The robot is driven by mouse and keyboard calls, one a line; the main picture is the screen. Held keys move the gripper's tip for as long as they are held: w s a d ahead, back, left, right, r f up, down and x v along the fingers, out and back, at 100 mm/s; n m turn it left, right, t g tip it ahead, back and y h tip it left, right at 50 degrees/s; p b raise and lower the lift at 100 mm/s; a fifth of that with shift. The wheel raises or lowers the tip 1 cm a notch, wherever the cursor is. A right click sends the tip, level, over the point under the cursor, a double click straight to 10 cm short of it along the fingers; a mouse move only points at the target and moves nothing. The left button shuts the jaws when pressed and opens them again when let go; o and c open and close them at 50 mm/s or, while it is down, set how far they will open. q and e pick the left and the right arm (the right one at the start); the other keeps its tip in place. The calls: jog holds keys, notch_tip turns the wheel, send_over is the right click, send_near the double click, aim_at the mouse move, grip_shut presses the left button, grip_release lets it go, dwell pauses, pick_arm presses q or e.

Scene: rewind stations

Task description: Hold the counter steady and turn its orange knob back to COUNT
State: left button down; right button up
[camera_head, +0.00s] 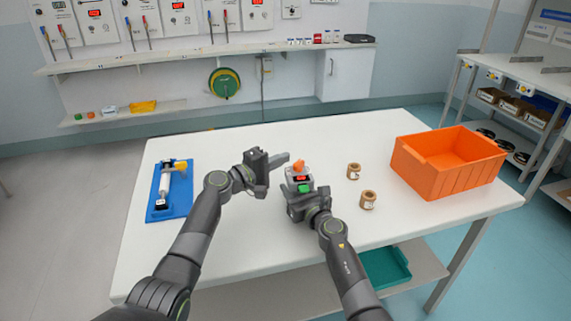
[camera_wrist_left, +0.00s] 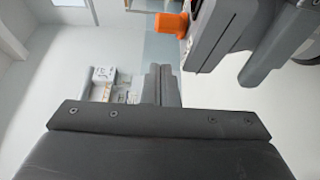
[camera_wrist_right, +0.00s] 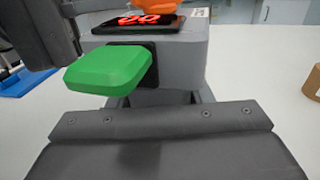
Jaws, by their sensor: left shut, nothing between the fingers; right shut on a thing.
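The counter (camera_head: 300,178) is a small grey box with a red lit display, a green button (camera_wrist_right: 110,70) and an orange knob (camera_head: 298,166) on top. It stands upright near the middle of the table. The right wrist view shows the counter body (camera_wrist_right: 185,65) close up, with the knob (camera_wrist_right: 155,6) cut off by the top edge. My right gripper (camera_head: 303,196) is shut on the counter from the near side. My left gripper (camera_head: 285,160) is shut and empty, just left of the counter and apart from the knob. The knob's pointer and labels are too small to read.
The white table (camera_head: 240,250) also bears a blue tray (camera_head: 160,210) with a white and yellow device at left. The table's front is mostly clear.

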pick_arm(q)
jog(key=s+a, duration=0.1)
jog(key=a, duration=1)
jog(key=shift+a, duration=0.2)
jog(key=shift+s, duration=0.1)
pick_arm(e)
jog(key=o, duration=1.2)
jog(key=shift+c, duration=0.2)
